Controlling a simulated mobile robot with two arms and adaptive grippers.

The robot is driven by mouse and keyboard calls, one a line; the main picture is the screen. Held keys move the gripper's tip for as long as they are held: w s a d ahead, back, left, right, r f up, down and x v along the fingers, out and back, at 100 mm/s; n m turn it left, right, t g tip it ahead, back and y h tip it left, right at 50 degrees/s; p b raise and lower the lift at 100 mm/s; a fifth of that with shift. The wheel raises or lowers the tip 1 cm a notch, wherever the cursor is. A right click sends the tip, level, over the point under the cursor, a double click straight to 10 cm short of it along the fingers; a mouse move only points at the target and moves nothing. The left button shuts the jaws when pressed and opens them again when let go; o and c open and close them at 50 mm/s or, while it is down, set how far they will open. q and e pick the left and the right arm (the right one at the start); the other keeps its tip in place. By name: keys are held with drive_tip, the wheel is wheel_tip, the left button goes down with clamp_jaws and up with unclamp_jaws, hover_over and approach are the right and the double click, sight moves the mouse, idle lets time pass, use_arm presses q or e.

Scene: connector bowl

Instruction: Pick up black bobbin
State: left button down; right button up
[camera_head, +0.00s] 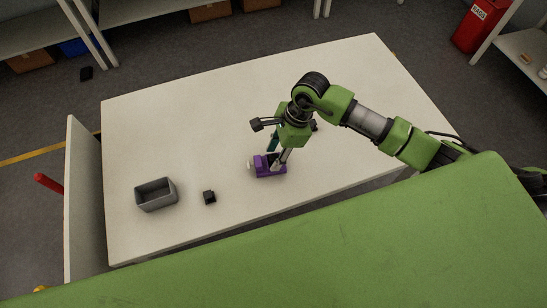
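A small black block-like piece (209,197) lies on the white table near its front edge; it may be the black bobbin, but it is too small to be sure. My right gripper (276,158) points down at a purple object (268,171) to the right of that piece. Its fingertips overlap the purple object and a dark part on it, and I cannot tell whether they touch or grip anything. Another dark bit shows just behind the gripper and is mostly hidden. My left gripper is not in view.
An empty-looking grey open bin (156,208) stands on the table (190,125) left of the black piece. The back and left-middle of the table are clear. A white upright panel (84,200) stands at the table's left side.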

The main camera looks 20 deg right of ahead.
drive_tip(key=shift+c, duration=0.3)
drive_tip(key=c, duration=0.9)
drive_tip(key=shift+r, duration=0.15)
